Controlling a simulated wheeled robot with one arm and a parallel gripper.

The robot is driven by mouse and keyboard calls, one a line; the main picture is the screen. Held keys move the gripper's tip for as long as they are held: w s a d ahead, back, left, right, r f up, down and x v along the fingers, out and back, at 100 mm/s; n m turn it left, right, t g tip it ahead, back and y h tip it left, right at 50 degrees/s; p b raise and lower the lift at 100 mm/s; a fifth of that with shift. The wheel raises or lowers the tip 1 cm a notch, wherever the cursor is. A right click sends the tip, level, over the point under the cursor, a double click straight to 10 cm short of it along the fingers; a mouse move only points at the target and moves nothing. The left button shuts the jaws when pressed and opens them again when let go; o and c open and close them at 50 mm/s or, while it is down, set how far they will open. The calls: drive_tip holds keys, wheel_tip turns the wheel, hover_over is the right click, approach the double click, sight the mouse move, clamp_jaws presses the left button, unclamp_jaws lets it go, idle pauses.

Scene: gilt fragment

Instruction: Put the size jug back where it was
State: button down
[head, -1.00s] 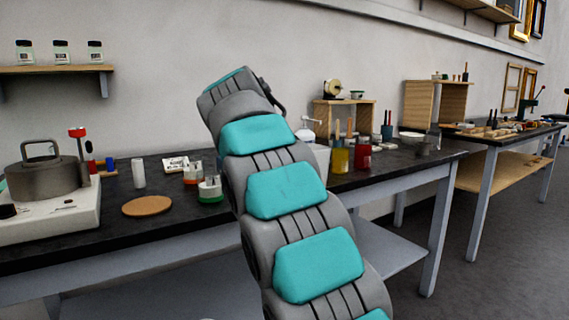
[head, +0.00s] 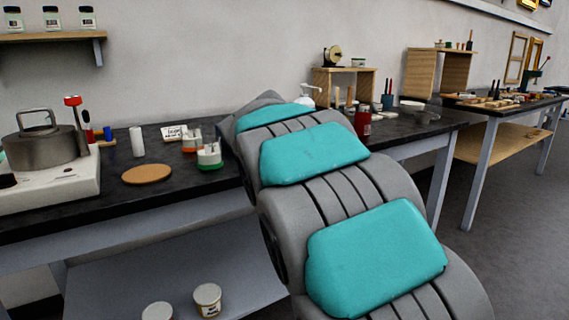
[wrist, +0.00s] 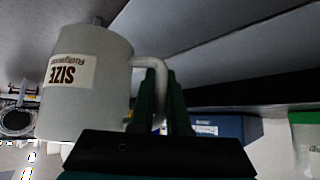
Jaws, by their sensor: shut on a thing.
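The size jug (wrist: 85,85) fills the left of the wrist view, a pale grey-white jug with a printed SIZE label that reads upside down. Its handle (wrist: 150,62) lies between the dark green fingers of my gripper (wrist: 163,78), which is shut on it. The head view shows neither the jug nor the gripper; my grey and teal arm hides that part of the scene. A round cork mat (head: 147,174) lies bare on the dark bench.
A hot plate (head: 55,188) carries a lidded grey pot (head: 42,146) at the left of the bench (head: 105,202). Small orange and green pots (head: 209,156) stand near my arm. Two tubs (head: 208,299) sit below. The wrist view shows a blue box (wrist: 215,128).

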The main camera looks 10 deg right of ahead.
drive_tip(key=s+f+n+y, duration=0.2)
drive_tip(key=s+f+n, duration=0.1)
drive_tip(key=f, duration=1.2)
drive_tip(key=s+f+n+t+y, duration=0.1)
drive_tip(key=s+f, duration=0.4)
drive_tip(key=f, duration=1)
drive_tip(key=shift+a+f+n+y, duration=0.4)
drive_tip(key=shift+n+y, duration=0.3)
drive_tip(key=shift+n, duration=0.2)
drive_tip(key=shift+d, duration=0.1)
